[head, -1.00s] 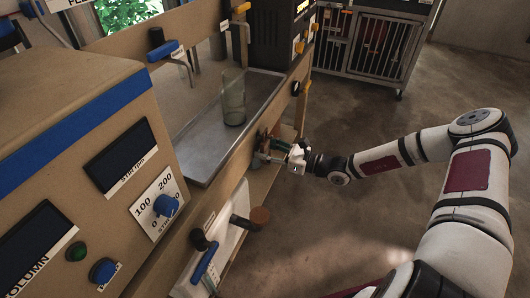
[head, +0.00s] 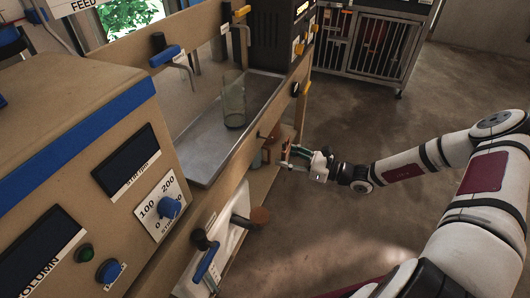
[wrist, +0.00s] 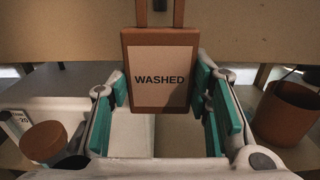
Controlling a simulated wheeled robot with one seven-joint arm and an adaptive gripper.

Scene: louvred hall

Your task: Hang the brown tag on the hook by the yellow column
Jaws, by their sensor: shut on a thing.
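The brown tag (wrist: 160,112), with a pale face reading "WASHED", is upright between the teal finger pads in the wrist view. My gripper (wrist: 160,95) is shut on it. In the head view my gripper (head: 290,156) is beside the front of the long tan bench, at its right side, below the tray's level. The tag is too small there to make out clearly. I cannot identify a yellow column or its hook for certain; a yellow-handled tap (head: 241,11) stands at the back of the bench.
A tan board (wrist: 70,35) spans the wrist view behind the tag. A brown pot (wrist: 287,112) is at right, a brown round-topped thing (wrist: 43,140) at left. A metal tray (head: 205,140) holds a glass jar (head: 233,105). Floor (head: 370,115) right of the bench is clear.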

